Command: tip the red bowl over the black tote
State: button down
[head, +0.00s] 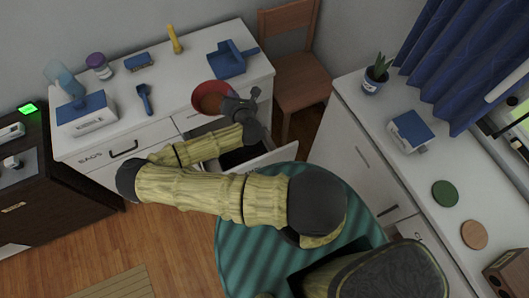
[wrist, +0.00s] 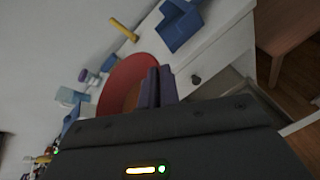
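The red bowl (head: 200,92) is at the front edge of the white counter, with an orange-brown inside. It fills the middle of the wrist view (wrist: 122,73), seen tilted. My gripper (head: 229,103) is at the bowl's right side. In the wrist view its two fingers (wrist: 158,87) are close together at the bowl's near rim and appear shut on it. A dark shape (head: 236,157), possibly the black tote, shows in the open drawer below my gripper; my arm hides part of it, so I cannot tell surely.
The white counter (head: 185,65) holds a blue dustpan-like tray (head: 228,62), a yellow bottle (head: 174,40), a blue scoop (head: 145,98) and a labelled box (head: 87,116). A wooden chair (head: 296,85) stands right of the open drawer (head: 278,156). A teal round rug (head: 240,245) lies below.

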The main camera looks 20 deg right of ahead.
jog(key=s+d+f+m+g+h+b, duration=0.1)
jog(key=s+d+f+m+h+b, duration=0.1)
jog(key=f+b, duration=0.7)
jog(key=s+d+f+m+g+h+b, duration=0.2)
jog(key=s+f+m+h+b, duration=0.2)
jog(key=f+b, duration=0.6)
jog(key=s+d+f+m+g+h+b, duration=0.1)
jog(key=s+d+f+m+h+b, duration=0.2)
jog(key=f+b, duration=0.6)
notch_tip(320, 180, down, 4)
jog(key=shift+d+r+g+b, duration=0.1)
jog(key=shift+r+g+b, duration=0.2)
jog(key=shift+g, duration=0.1)
jog(key=shift+s, duration=0.1)
jog(key=shift+r, duration=0.15)
jog(key=w+a+r+n+t+y+p, duration=0.1)
jog(key=w+a+r+n+y+p, duration=0.1)
jog(key=w+r+n, duration=0.4)
jog(key=w+a+r+n+t+y+p, duration=0.2)
jog(key=w+a+r+n+y, duration=0.2)
jog(key=w+a+r+n, duration=0.2)
notch_tip(320, 180, up, 3)
jog(key=shift+a+f+t+y+p, duration=0.1)
jog(key=shift+a+t+y+p, duration=0.1)
jog(key=shift+t+y+p, duration=0.15)
